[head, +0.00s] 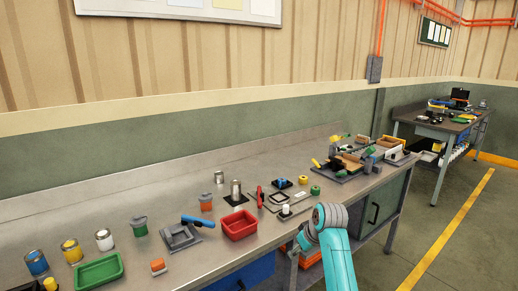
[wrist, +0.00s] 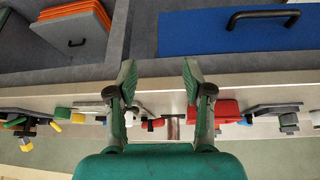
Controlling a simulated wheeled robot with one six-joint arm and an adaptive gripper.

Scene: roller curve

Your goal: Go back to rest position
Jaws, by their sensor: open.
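My gripper (wrist: 160,78) is open in the wrist view, with its two fingers apart and nothing between them. The wrist view looks upside down at the bench front, with the bench edge behind the fingers.
On the bench are a red bin (head: 240,226), a green bin (head: 98,271), several cans and tools. A second bench (head: 440,127) stands far right; the floor (head: 410,215) between is clear.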

